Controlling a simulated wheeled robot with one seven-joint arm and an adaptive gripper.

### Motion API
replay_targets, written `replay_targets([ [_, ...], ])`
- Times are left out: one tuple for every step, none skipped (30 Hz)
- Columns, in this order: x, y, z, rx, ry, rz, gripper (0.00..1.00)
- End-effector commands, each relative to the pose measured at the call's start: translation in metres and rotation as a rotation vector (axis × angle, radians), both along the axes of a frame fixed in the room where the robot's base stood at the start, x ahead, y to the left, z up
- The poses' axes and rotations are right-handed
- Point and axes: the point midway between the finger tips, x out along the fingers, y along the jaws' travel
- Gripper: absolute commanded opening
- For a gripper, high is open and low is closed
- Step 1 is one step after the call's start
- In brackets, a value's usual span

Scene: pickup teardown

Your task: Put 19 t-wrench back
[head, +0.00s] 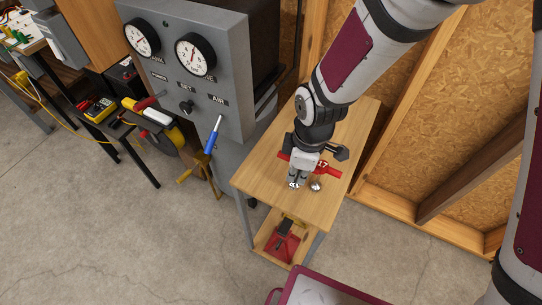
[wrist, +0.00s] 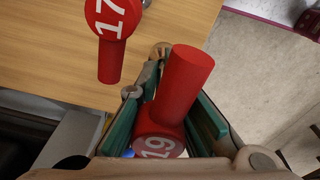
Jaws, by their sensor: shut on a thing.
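The red 19 t-wrench (wrist: 185,85) is between the green pads of my gripper (wrist: 168,125) in the wrist view, its round end marked 19 close to the camera. In the head view my gripper (head: 300,172) is low over the wooden table top (head: 320,215) and hides most of it. A second red t-wrench, marked 17 (wrist: 110,40), is beside it on the left in the wrist view and apart from it. The 17 wrench also shows to the right of my gripper in the head view (head: 327,171). I cannot tell whether the held wrench touches the table.
The lower shelf (head: 268,236) holds a red item. A dark-red-rimmed container (head: 335,285) stands in front. The table's near part is clear.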

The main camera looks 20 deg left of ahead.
Motion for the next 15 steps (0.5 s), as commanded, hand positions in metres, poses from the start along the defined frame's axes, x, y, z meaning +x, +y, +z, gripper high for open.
replay_targets([
  [0.006,0.012,-0.001,0.001,-0.001,0.002,0.0],
  [0.009,0.018,-0.002,0.0,0.0,0.003,0.0],
  [0.014,0.027,-0.003,0.0,-0.001,0.004,0.0],
  [0.017,0.033,-0.004,0.0,0.0,0.003,0.0],
  [0.021,0.04,-0.004,0.0,-0.001,0.003,0.0],
  [0.025,0.048,-0.005,0.0,0.0,0.002,0.0],
  [0.029,0.054,-0.006,0.0,0.0,0.002,0.0],
  [0.032,0.06,-0.006,0.0,-0.001,0.003,0.0],
  [0.036,0.067,-0.007,-0.001,0.0,0.003,0.0],
  [0.039,0.072,-0.007,0.0,-0.001,0.003,0.0],
  [0.041,0.076,-0.008,0.0,-0.001,0.002,0.0],
  [0.044,0.08,-0.009,-0.001,0.001,0.002,0.0],
  [0.046,0.083,-0.009,-0.001,0.0,0.001,0.0],
  [0.047,0.086,-0.009,-0.001,0.0,0.001,0.0],
  [0.048,0.088,-0.009,0.0,0.0,0.001,0.0],
])
